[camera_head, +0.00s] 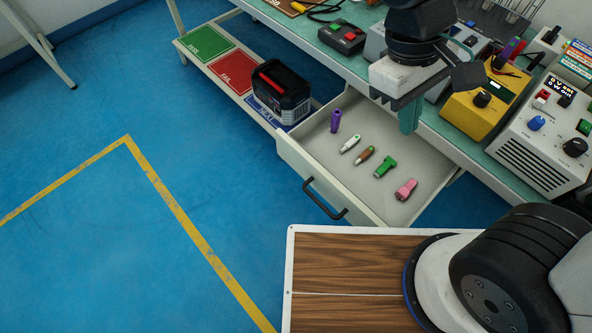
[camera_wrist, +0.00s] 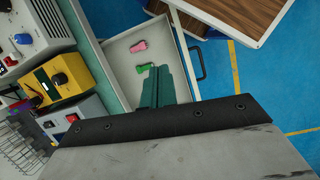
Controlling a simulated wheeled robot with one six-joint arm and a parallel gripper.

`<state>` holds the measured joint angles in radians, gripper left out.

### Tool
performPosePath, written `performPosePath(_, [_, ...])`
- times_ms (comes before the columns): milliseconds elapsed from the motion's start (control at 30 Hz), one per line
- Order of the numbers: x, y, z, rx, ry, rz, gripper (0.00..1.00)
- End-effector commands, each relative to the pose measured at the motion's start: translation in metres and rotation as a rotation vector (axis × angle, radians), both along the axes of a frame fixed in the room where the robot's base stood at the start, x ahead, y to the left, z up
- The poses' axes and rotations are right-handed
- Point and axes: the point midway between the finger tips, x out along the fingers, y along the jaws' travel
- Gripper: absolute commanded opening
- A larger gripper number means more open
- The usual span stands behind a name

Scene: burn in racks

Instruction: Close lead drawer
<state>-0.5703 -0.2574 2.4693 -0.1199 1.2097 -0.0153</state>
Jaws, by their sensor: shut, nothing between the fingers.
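The lead drawer (camera_head: 357,203) is pulled out from under the green-topped bench, with a black bar handle (camera_head: 325,200) on its front. Inside lie a purple lead (camera_head: 335,121), a white one (camera_head: 350,144), a brown one (camera_head: 365,155), a green one (camera_head: 385,167) and a pink one (camera_head: 405,189). My gripper (camera_head: 409,118) is shut and empty, pointing down above the drawer's back right part, apart from the handle. In the wrist view the green fingers (camera_wrist: 166,88) show over the drawer (camera_wrist: 121,67), hiding part of it; the handle (camera_wrist: 197,63) is to their right.
A yellow power box (camera_head: 484,107) and a white supply unit (camera_head: 540,135) stand on the bench. A black-and-red battery pack (camera_head: 281,95) sits on the lower shelf beside the drawer. Blue floor left of the drawer front is clear.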

Motion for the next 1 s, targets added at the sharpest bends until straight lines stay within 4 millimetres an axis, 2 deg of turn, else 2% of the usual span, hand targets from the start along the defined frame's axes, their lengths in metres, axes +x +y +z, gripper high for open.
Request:
performPosePath(33, [0.002, 0.016, -0.012, -0.042, 0.031, 0.090, 0.00])
performPosePath(333, [0.000, 0.104, -0.088, -0.283, 0.124, 0.620, 0.00])
performPosePath(600, [-0.026, 0.181, -0.178, -0.501, 0.162, 1.135, 0.00])
performPosePath(733, [-0.037, 0.209, -0.218, -0.580, 0.168, 1.352, 0.00])
performPosePath(867, [-0.033, 0.232, -0.245, -0.622, 0.163, 1.510, 0.00])
performPosePath(933, [-0.022, 0.249, -0.246, -0.618, 0.137, 1.579, 0.00])
performPosePath(1000, [-0.018, 0.254, -0.246, -0.616, 0.130, 1.623, 0.00])
